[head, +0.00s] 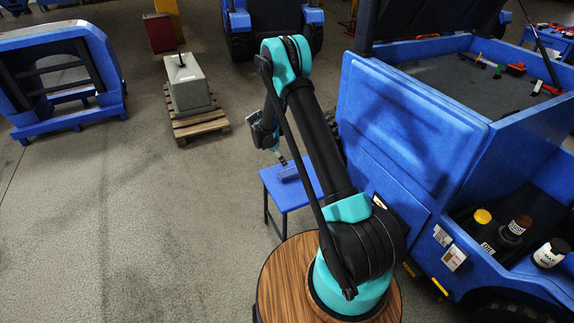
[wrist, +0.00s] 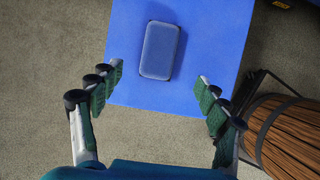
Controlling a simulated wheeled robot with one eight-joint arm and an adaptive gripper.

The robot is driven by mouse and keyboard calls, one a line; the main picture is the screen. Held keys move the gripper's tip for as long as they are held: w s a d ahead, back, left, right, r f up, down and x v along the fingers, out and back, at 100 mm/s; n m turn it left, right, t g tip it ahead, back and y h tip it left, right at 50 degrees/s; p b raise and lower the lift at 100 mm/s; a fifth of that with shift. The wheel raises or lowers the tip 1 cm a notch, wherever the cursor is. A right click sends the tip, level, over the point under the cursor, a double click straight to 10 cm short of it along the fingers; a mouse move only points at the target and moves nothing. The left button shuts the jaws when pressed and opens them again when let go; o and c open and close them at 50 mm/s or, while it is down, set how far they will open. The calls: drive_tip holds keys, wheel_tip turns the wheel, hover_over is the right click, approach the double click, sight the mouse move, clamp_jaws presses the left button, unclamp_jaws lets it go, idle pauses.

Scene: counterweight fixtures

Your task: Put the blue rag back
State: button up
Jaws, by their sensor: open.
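The blue rag (wrist: 161,50) is a dull blue-grey rounded block lying flat on the bright blue top of a small stool (wrist: 215,25). In the head view the rag (head: 288,172) is on the stool (head: 283,195), partly hidden by my gripper. My gripper (wrist: 161,76) is open and empty, its green-padded fingers spread to the left and right of the rag in the wrist view. The rag lies slightly beyond the line between the fingertips. In the head view my gripper (head: 283,160) points down over the stool; its exact height is unclear.
A blue vehicle (head: 400,130) stands on the right, with tools in its open bed and several bottles (head: 510,230) in a side compartment. A grey counterweight (head: 188,88) sits on a wooden pallet (head: 200,124). A blue frame (head: 65,80) stands far left. Floor left of the stool is clear.

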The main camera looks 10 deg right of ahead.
drive_tip(key=s+d+r+m+t+y, duration=0.1)
drive_tip(key=s+d+r+m, duration=0.3)
drive_tip(key=s+r, duration=0.55)
drive_tip(key=s+d+r+m+y, duration=0.1)
drive_tip(key=s+d+r+m, duration=0.2)
drive_tip(key=s+r+m, duration=0.65)
drive_tip(key=s+d+r+m+t+y, duration=0.1)
drive_tip(key=s+m, duration=0.3)
drive_tip(key=s, duration=0.6)
drive_tip(key=s+r+m+y, duration=0.1)
drive_tip(key=s+r+m, duration=0.2)
drive_tip(key=s, duration=0.8)
drive_tip(key=shift+d+r+m+t, duration=0.2)
drive_tip(key=shift+d+m+t, duration=0.2)
drive_tip(key=shift+m, duration=0.15)
